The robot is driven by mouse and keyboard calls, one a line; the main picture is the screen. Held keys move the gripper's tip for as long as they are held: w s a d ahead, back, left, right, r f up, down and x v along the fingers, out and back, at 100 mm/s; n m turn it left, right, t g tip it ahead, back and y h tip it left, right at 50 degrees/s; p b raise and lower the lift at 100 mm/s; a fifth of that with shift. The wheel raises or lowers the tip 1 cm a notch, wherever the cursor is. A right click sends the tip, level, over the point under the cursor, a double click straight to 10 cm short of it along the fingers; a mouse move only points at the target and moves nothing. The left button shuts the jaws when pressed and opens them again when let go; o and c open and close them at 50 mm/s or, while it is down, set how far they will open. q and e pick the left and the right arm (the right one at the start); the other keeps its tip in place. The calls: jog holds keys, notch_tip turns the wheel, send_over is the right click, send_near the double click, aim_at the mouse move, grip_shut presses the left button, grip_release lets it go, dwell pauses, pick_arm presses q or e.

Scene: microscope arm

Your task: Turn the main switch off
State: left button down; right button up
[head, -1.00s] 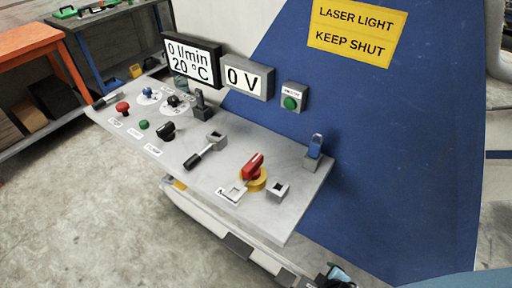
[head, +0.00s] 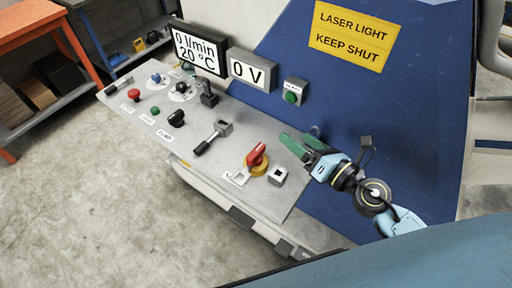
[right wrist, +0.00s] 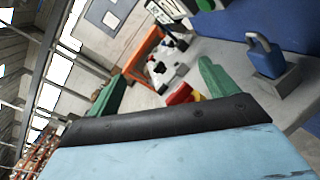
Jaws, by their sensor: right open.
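The main switch (head: 256,158) is a red rotary handle on a yellow base, on the grey control panel (head: 222,163). In the right wrist view the red handle (right wrist: 181,95) shows partly, between the green fingers. My right gripper (head: 297,146) is open and empty, with green fingers, over the panel's right end and just right of the switch, apart from it. It also shows in the right wrist view (right wrist: 160,88). A blue padlock (right wrist: 265,56) stands on a grey block at the panel's right end; in the head view it is mostly hidden behind my gripper. My left gripper is out of view.
A small grey socket block (head: 278,176) sits right of the switch and a black-handled lever (head: 213,138) left of it. The blue wall (head: 350,110) rises behind the panel.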

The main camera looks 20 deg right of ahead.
aim_at(259, 152)
notch_tip(259, 152, down, 5)
jog(key=s+a+n+g+y, duration=0.2)
jog(key=n+g, duration=0.3)
jog(key=n, duration=0.5)
jog(key=x, duration=1.2)
jog(key=shift+w+f+p, duration=0.2)
jog(key=shift+f+p, duration=0.15)
jog(key=shift+f, duration=0.05)
jog(key=shift+c, duration=0.3)
